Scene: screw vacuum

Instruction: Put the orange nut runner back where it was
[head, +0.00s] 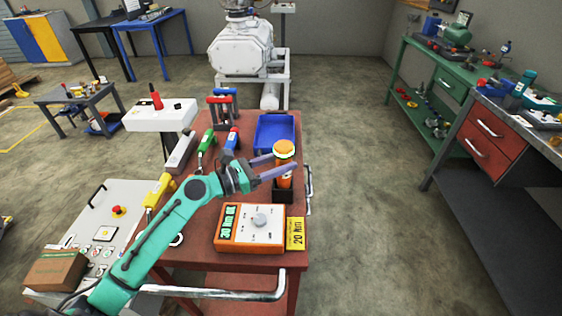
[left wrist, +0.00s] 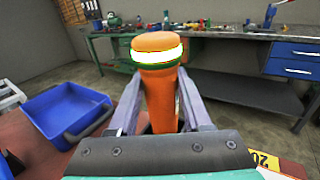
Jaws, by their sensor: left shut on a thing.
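The orange nut runner (head: 285,152) stands upright near the right edge of the red cart top (head: 198,240), its lower end at a dark holder (head: 283,194). My left gripper (head: 272,166) reaches it from the left, with its two fingers on either side of the orange body. In the left wrist view the nut runner (left wrist: 160,85) rises between the fingers, with a bright white-green band under its orange cap. The gripper is shut on it. How deep its lower end sits in the holder is hard to tell. My right gripper does not show.
A blue bin (head: 276,131) stands behind the nut runner. An orange controller box (head: 250,228) and a yellow "20" block (head: 295,234) lie in front of it. Green, blue and yellow-handled tools stand left on the cart. Open floor lies to the right.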

